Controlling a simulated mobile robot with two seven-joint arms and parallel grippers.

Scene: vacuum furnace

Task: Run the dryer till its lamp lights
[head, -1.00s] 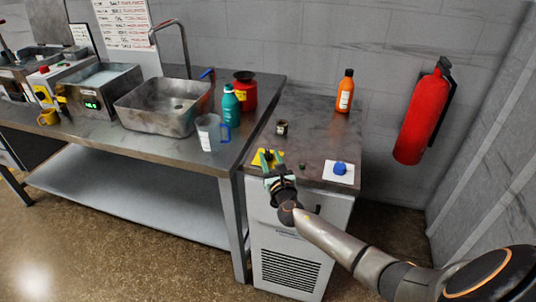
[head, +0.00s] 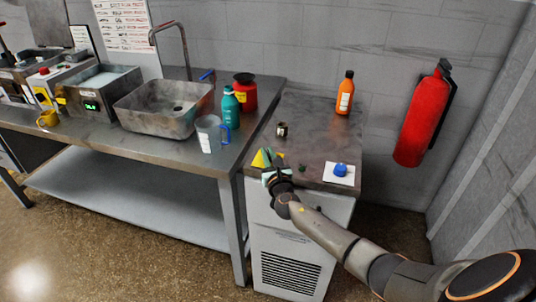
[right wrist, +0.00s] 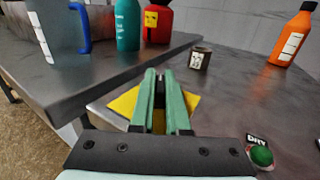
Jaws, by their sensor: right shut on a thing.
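The dryer (head: 290,258) is a white cabinet with a louvred front and a dark top. On its top lies a yellow plate (head: 258,160), also in the right wrist view (right wrist: 123,104). My right gripper (head: 274,160), with green fingers (right wrist: 161,82), is over this plate and shut on a small dark part, seen as a sliver between the fingers; its shape is mostly hidden. A dark green dome lamp (head: 302,168) sits right of the gripper. In the right wrist view the lamp (right wrist: 262,156) stands by a DRY label and shows no clear glow. My left gripper is out of view.
A blue knob (head: 341,169) on a white plate, a small dark jar (head: 282,129) and an orange bottle (head: 345,93) are on the dryer top. A clear jug (head: 208,134) and teal bottle (head: 230,108) stand on the bench to the left. A red extinguisher (head: 422,118) hangs at right.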

